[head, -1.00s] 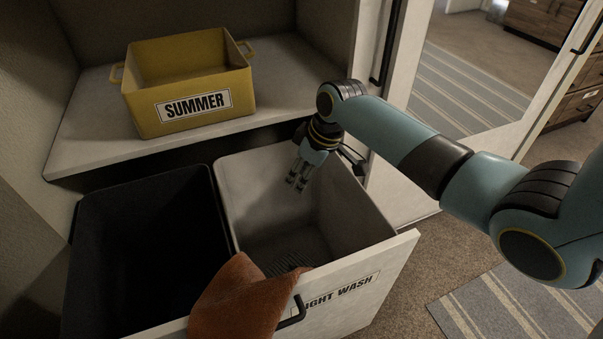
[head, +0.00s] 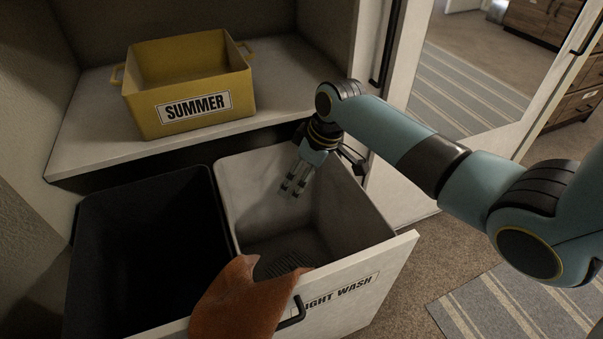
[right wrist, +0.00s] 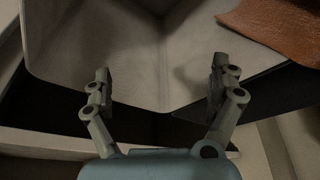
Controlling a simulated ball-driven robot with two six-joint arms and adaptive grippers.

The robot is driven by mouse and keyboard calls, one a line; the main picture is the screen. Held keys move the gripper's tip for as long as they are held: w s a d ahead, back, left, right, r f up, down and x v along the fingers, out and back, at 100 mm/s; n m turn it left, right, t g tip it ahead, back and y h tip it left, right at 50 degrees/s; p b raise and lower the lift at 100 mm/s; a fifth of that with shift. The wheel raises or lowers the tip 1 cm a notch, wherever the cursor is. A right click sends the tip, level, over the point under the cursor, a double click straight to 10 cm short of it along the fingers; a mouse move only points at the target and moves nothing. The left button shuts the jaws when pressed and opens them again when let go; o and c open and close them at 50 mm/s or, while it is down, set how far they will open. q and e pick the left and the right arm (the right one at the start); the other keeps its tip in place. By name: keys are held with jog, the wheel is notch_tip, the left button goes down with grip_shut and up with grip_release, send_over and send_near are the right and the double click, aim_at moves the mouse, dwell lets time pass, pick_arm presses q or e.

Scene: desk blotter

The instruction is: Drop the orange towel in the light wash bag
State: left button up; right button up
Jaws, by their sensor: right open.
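The orange towel (head: 238,302) hangs over the front edge of the drawer, by the divide between the two bins. It also shows at the upper right of the right wrist view (right wrist: 285,28). The light wash bag (head: 350,205) is the pale grey open bin on the right, behind a front panel with a partly covered "LIGHT WASH" label (head: 343,291). My right gripper (head: 293,186) points down over the back part of this bin, open and empty, apart from the towel. Its spread fingers show in the right wrist view (right wrist: 160,75). My left gripper is not in view.
A black bin (head: 145,245) stands left of the light one. A yellow "SUMMER" box (head: 190,90) sits on the shelf (head: 90,140) behind. A black handle (head: 292,313) is on the drawer front beside the towel. Carpet floor lies to the right.

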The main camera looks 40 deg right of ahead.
pick_arm(q)
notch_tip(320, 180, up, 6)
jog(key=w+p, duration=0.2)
jog(key=p, duration=0.4)
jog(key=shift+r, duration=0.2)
pick_arm(e)
jog(key=shift+g+h, duration=0.5)
jog(key=shift+g, duration=0.4)
jog(key=r, duration=0.3)
jog(key=s+r, duration=0.1)
jog(key=r, duration=0.1)
jog(key=shift+d+r, duration=0.25)
jog(key=shift+r, duration=0.05)
notch_tip(320, 180, up, 12)
jog(key=s, duration=0.1)
jog(key=shift+s+d, duration=0.25)
jog(key=shift+d, duration=0.2)
jog(key=shift+f, duration=0.1)
